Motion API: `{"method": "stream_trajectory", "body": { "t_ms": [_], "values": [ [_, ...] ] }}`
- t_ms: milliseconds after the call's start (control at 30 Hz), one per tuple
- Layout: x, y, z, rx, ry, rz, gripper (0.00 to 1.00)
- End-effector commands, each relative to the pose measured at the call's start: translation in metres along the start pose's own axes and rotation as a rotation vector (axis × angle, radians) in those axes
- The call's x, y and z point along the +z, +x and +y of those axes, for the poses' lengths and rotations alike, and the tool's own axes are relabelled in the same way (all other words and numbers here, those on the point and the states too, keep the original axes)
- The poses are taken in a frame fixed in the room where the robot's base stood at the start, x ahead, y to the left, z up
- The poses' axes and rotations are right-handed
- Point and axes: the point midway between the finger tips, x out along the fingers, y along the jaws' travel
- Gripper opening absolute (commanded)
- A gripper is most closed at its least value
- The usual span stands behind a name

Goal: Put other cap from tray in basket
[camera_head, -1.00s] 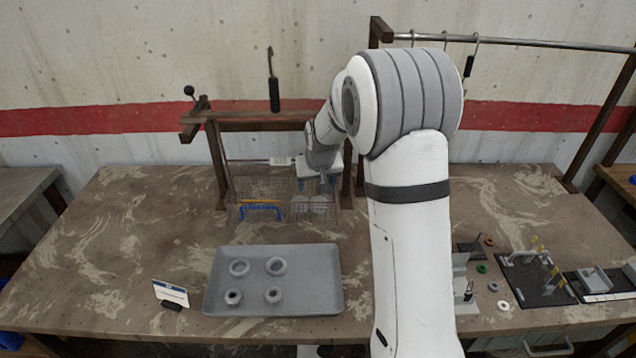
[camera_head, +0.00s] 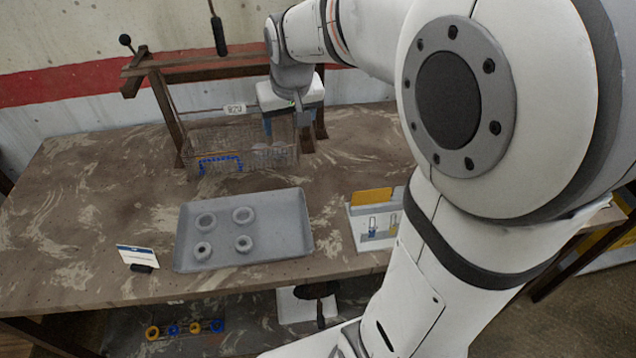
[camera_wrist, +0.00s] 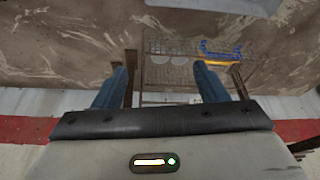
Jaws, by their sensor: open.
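The grey tray (camera_head: 290,250) lies on the bench in the head view, holding several grey ring-shaped pieces (camera_head: 243,214). The wire basket (camera_head: 200,140) stands behind it near the wall. Pale grey round caps (camera_head: 268,151) show through the mesh at its right end, and they also show in the wrist view (camera_wrist: 180,61). My gripper (camera_head: 297,122) is above the right end of the basket. In the wrist view its two blue fingers (camera_wrist: 159,68) are apart with nothing gripped between them, and the basket (camera_wrist: 188,78) lies beyond them.
A wooden frame (camera_head: 168,108) stands around the basket. A blue piece (camera_head: 220,161) is at the basket's front. A small sign (camera_head: 138,255) stands left of the tray, and a white holder with vials (camera_head: 366,238) stands right. Bare bench lies between tray and basket.

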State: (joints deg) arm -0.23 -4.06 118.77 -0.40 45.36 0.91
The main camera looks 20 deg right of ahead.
Motion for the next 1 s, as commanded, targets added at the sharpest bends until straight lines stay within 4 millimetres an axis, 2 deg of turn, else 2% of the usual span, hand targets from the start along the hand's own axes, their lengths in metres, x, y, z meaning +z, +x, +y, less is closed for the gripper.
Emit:
{"method": "stream_trajectory", "body": {
  "t_ms": [33, 200, 300, 400, 500, 600, 1000],
  "values": [
    [0.025, -0.012, 0.0, 0.0, -0.001, -0.005, 0.66],
    [0.104, -0.031, 0.0, 0.0, -0.002, -0.039, 0.66],
    [0.142, -0.035, 0.001, -0.001, -0.003, -0.056, 0.66],
    [0.169, -0.036, 0.001, -0.001, -0.004, -0.069, 0.66],
    [0.184, -0.036, 0.004, 0.0, -0.004, -0.077, 0.66],
    [0.19, -0.035, 0.004, 0.0, -0.004, -0.08, 0.66],
    [0.19, -0.035, 0.004, -0.001, -0.004, -0.08, 0.66]
  ]
}}
